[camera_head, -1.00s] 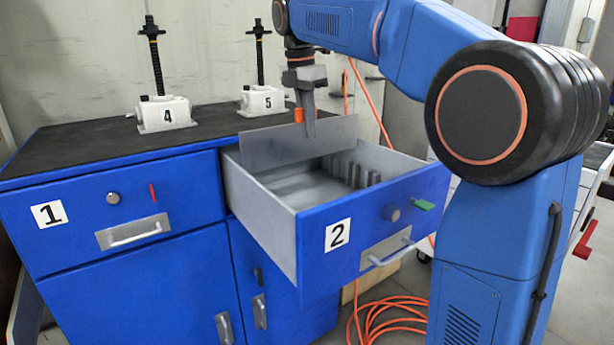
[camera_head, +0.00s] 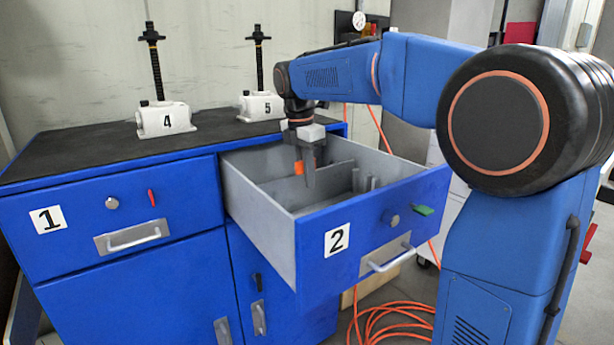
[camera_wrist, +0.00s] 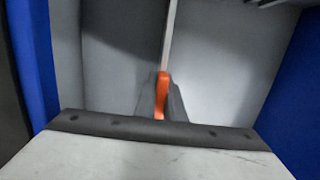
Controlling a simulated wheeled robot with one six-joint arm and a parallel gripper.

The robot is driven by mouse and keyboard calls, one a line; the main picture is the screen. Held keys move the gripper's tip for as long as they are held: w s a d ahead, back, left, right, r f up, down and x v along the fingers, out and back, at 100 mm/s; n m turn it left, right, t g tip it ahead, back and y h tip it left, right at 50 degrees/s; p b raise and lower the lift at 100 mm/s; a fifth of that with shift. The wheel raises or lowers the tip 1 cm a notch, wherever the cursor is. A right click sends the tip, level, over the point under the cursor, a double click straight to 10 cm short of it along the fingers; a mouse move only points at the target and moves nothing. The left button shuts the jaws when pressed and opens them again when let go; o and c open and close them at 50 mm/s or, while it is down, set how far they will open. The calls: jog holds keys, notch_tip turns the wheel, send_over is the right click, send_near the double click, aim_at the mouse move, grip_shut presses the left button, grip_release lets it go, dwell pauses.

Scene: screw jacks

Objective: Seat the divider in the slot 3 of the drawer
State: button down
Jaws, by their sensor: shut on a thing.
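The divider (camera_head: 283,191) is a thin grey plate, now down inside the open drawer marked 2 (camera_head: 262,222), running across it. My gripper (camera_head: 308,178) is shut on the divider's upper edge, inside the drawer opening. An orange piece (camera_head: 299,168) shows at the fingertips. In the wrist view the divider (camera_wrist: 171,38) appears edge-on as a pale strip leading from the fingers (camera_wrist: 161,100). Slot ribs (camera_head: 357,180) stand along the drawer's right inner side. The divider's lower edge is hidden, so I cannot tell which slot it lines up with or whether it touches the floor.
The blue cabinet has a shut drawer marked 1 (camera_head: 80,216) on the left. An orange hose (camera_head: 385,318) lies coiled on the floor.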

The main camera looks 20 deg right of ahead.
jog(key=c, duration=1.8)
grip_release()
jog(key=shift+f, duration=0.1)
jog(key=shift+c, duration=0.2)
jog(key=r, duration=0.4)
jog(key=a+r, duration=0.1)
jog(key=r, duration=0.7)
jog(key=shift+s+a+r, duration=0.1)
jog(key=shift+s+a, duration=0.05)
jog(key=shift+s, duration=0.1)
